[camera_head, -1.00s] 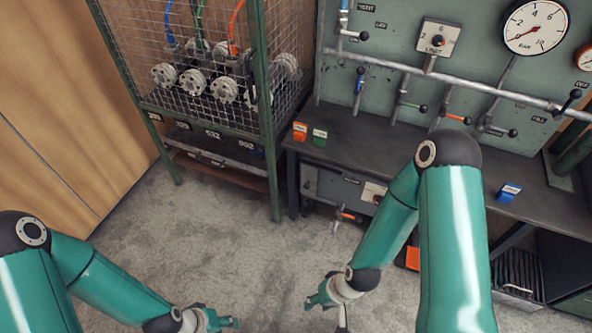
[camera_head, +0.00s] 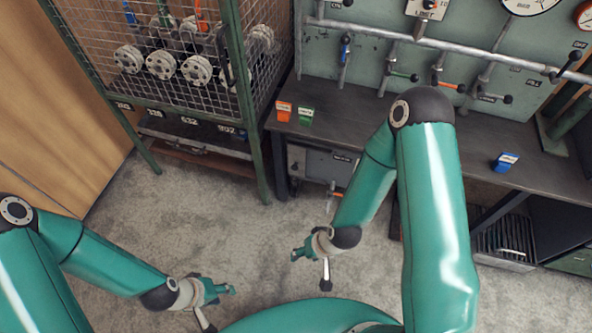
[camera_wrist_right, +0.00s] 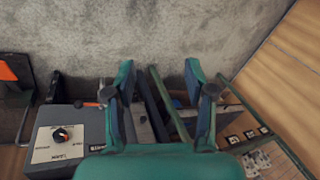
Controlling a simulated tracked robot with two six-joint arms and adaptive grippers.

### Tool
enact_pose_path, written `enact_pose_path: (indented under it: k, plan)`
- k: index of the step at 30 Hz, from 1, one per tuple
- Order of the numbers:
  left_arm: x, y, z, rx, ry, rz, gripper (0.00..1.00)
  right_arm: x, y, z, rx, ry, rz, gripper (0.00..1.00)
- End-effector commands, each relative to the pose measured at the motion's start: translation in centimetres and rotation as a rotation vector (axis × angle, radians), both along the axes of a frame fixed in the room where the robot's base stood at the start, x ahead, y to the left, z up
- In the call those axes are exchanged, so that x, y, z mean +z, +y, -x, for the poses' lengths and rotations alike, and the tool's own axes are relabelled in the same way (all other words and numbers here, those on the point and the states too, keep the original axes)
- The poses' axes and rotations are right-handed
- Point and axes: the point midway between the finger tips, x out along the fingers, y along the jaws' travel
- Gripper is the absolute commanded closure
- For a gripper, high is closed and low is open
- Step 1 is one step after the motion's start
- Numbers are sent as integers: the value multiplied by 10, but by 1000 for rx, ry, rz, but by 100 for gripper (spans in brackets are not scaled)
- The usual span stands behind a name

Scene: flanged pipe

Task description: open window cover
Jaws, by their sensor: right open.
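A mesh-fronted cage (camera_head: 240,95) with a green frame stands at the upper left in the head view. A dark handle (camera_head: 228,70) shows near its right front post, and its mesh front looks closed. I cannot tell for sure which part is the window cover. My left gripper (camera_head: 222,289) is low in the picture, well in front of the cage, and its jaws are too small to judge. My right gripper (camera_head: 298,252) is right of it, over the floor and apart from the cage. The right wrist view shows its two fingers (camera_wrist_right: 160,78) spread and empty.
Several grey flanges (camera_head: 160,64) sit inside the cage. A dark workbench (camera_head: 400,130) with a valve panel (camera_head: 370,70) stands to the right. An orange box (camera_head: 284,110), a green box (camera_head: 305,116) and a blue box (camera_head: 505,162) are on it. Grey floor (camera_head: 190,215) is clear before the cage.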

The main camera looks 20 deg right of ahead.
Motion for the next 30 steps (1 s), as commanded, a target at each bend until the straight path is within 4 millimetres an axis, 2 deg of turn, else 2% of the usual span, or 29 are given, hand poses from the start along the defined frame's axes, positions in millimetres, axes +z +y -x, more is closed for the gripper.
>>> enact_pose_path:
  k: [1,5,6,9,15,18,21,25,30]
  plan:
    - [-28,0,0,0,1,0,60,-30,4,-17,-7,-47,17,46]
    - [-77,0,0,0,1,0,60,-83,3,-75,-62,-215,87,46]
    - [-94,0,0,0,1,0,60,-99,2,-96,-81,-276,115,46]
    - [-135,0,0,0,1,0,60,-134,-1,-146,-136,-433,190,46]
    - [-215,0,0,0,1,0,60,-183,-6,-226,-255,-732,359,46]
    - [-255,0,0,0,1,0,60,-201,-7,-254,-318,-871,452,46]
    - [-293,0,0,0,1,0,60,-214,-7,-273,-384,-996,547,46]
    - [-332,0,0,0,1,0,60,-224,-5,-285,-464,-1125,661,46]
    - [-360,0,0,0,0,0,60,-227,-3,-287,-539,-1223,765,46]
